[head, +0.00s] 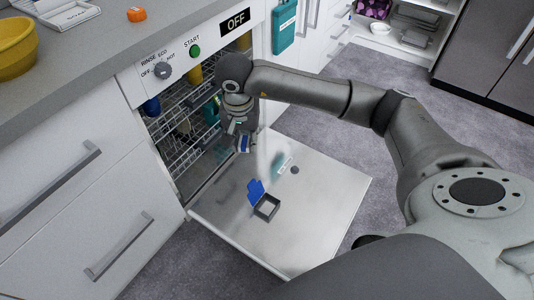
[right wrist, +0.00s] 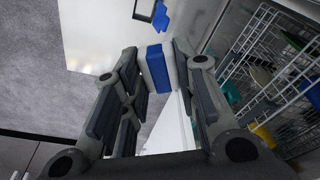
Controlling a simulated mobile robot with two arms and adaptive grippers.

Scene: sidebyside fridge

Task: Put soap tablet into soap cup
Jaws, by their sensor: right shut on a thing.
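The soap tablet (head: 244,143), blue with a white part, is held between the fingers of my right gripper (head: 240,138). In the right wrist view the blue face of the tablet (right wrist: 157,70) shows between the two fingertips (right wrist: 158,72). The soap cup (head: 267,208) is a small dark-rimmed square recess in the lowered dishwasher door, with its blue lid (head: 256,190) standing open. The gripper is above the door, up and left of the cup in the head view and apart from it. The cup's rim also shows at the top of the right wrist view (right wrist: 144,10). My left gripper is not in view.
The dishwasher door (head: 320,205) lies open and flat. Racks (head: 185,145) with dishes stand inside, close to my right gripper. A counter (head: 110,45) with a yellow bowl (head: 15,48) and an orange item (head: 136,14) is at the left. The door's surface is mostly clear.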

